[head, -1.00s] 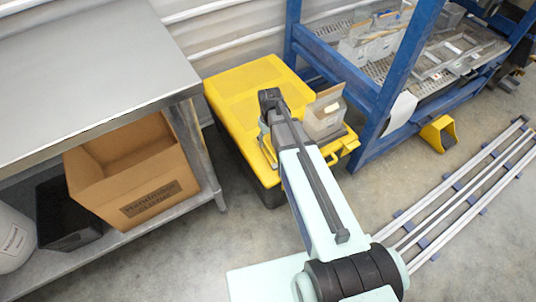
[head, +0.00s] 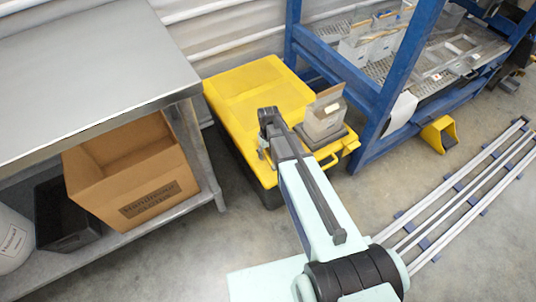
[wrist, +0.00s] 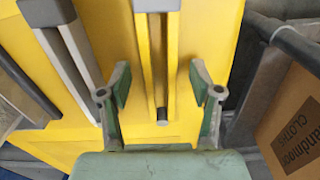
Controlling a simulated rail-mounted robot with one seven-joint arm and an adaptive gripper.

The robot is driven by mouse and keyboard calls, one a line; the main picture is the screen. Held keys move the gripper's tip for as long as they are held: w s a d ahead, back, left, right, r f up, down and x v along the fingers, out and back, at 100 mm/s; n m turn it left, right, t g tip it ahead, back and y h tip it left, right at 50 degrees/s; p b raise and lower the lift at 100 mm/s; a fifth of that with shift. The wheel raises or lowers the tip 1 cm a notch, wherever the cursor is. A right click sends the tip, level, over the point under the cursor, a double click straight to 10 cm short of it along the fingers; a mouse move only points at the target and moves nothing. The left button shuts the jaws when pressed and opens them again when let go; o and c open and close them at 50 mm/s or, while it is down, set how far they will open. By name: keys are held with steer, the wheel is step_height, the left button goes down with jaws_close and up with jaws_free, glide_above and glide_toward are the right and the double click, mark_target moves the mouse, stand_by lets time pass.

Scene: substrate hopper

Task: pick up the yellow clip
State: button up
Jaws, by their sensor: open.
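The yellow clip (wrist: 143,60) shows in the wrist view as two long, narrow yellow legs below a grey head at the top edge. It lies over the yellow lid (wrist: 215,35), so its outline is hard to part from it. A thin rod with a dark tip shows between the legs. My gripper (wrist: 160,85) is open, with one green finger on each side of the clip and a gap to both legs. Nothing is held. In the head view my wrist hangs over the front left of the yellow lid (head: 240,85), and the clip is hidden or too small there.
A similar grey clip (wrist: 75,55) lies left in the wrist view. A steel table (head: 90,50) with a cardboard box (head: 150,195) is left; a blue rack (head: 370,150) is right.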

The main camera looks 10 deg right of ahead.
steer(key=c, duration=1.2)
steer(key=shift+r, duration=0.1)
